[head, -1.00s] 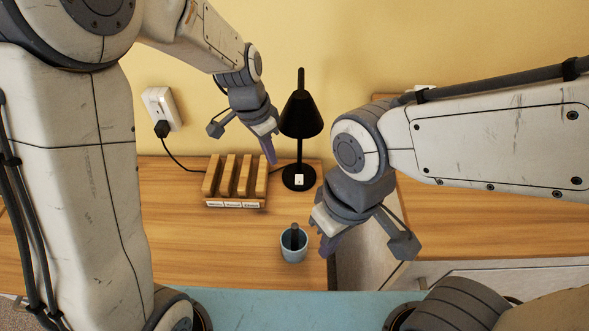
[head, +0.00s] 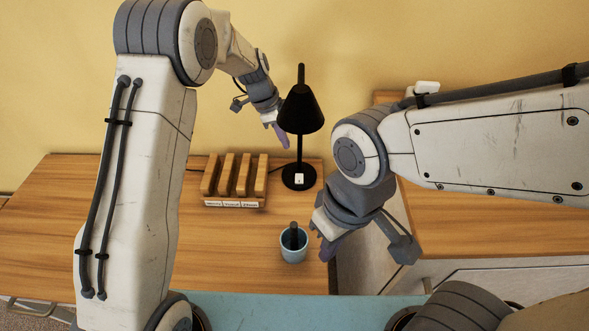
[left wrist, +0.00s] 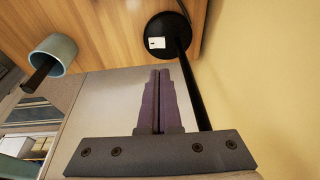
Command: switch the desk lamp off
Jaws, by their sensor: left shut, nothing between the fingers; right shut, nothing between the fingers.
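The black desk lamp (head: 301,112) stands upright on the wooden desk (head: 130,235) near the wall. Its round black base bears a white rocker switch (head: 299,179), which also shows in the left wrist view (left wrist: 156,43). My left gripper (head: 283,142) is shut and empty, just left of the lamp shade and above the base. In the left wrist view its fingers (left wrist: 158,78) point toward the base, beside the lamp's pole. My right gripper (head: 327,252) is shut and empty, low at the desk's right end, beside the blue cup. Whether the bulb is lit is hidden under the shade.
A wooden slotted rack (head: 235,180) with labels stands left of the lamp. A blue cup (head: 293,247) holding a dark object stands near the front edge; it also shows in the left wrist view (left wrist: 62,50). The desk's left part is clear.

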